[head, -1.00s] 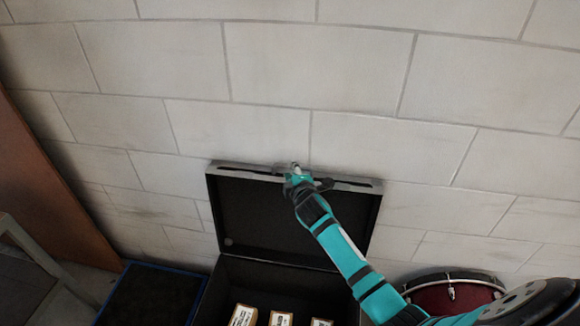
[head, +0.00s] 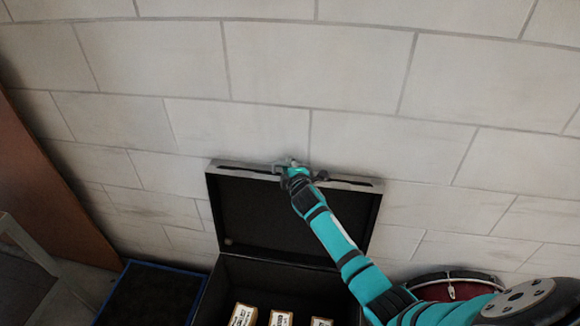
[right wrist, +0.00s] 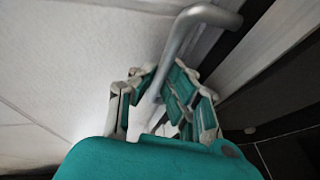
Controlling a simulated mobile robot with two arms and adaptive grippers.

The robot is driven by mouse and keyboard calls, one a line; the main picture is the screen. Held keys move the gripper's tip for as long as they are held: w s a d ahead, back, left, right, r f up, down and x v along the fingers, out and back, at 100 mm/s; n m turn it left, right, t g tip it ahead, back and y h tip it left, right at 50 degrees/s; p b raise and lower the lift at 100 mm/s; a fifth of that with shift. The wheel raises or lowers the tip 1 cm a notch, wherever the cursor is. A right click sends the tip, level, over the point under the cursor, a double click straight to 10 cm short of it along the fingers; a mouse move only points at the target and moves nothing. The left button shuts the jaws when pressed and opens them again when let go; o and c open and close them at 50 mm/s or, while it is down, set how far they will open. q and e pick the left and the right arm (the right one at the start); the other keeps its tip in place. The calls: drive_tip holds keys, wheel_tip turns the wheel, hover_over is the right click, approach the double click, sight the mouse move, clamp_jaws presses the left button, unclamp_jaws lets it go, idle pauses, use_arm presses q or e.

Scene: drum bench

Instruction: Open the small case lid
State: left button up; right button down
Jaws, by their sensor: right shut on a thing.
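The small case (head: 232,283) is black with a grey rim and stands by the wall. Its lid (head: 265,215) is raised, near upright, with the dark inner face towards me. My right gripper (head: 291,168) is at the middle of the lid's top edge. In the right wrist view a grey metal handle (right wrist: 187,40) runs between the fingers of my right gripper (right wrist: 165,92), which is shut on it. The gripper hides part of the lid's edge in the head view. My left gripper is in neither view.
Several small labelled boxes (head: 281,319) lie in the case. A red drum (head: 452,290) stands at the right, partly behind my arm. A blue-edged dark mat (head: 143,296) and a brown panel (head: 50,190) are at the left. The pale block wall (head: 270,65) is close behind the lid.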

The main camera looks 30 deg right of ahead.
drive_tip(key=shift+s+a, duration=0.1)
drive_tip(key=shift+a, duration=0.1)
drive_tip(key=s+a+t+b, duration=0.2)
drive_tip(key=s+a+b, duration=0.3)
drive_tip(key=s+a, duration=0.3)
drive_tip(key=s, duration=0.3)
drive_tip(key=shift+s+a+r+n+h, duration=0.15)
drive_tip(key=shift+s+a+n+h, duration=0.15)
drive_tip(key=shift+n+h, duration=0.1)
